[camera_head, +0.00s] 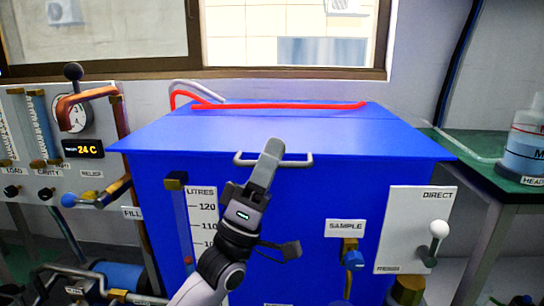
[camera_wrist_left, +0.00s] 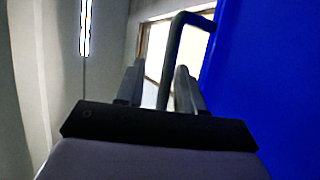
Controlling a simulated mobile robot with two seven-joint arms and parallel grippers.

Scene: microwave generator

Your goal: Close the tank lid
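The blue tank (camera_head: 300,215) stands in the middle of the head view, with a broad blue lid (camera_head: 290,133) lying across its top. From this angle I cannot tell whether the lid is fully down. A grey bar handle (camera_head: 298,161) is at the lid's front edge. My left gripper (camera_head: 272,148) is at this handle, covering part of it. In the left wrist view, its two fingers (camera_wrist_left: 158,88) are apart, with the handle (camera_wrist_left: 178,45) showing between them and a gap beside the left finger. Blue tank surface (camera_wrist_left: 270,90) fills the right side. My right gripper is not in view.
A red tube (camera_head: 280,106) runs along the back of the lid below the window. A gauge panel (camera_head: 60,150) with valves and pipes stands left. A white DIRECT plate with a lever (camera_head: 415,230) is on the tank front. A green bench (camera_head: 480,165) with a bottle (camera_head: 525,145) stands right.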

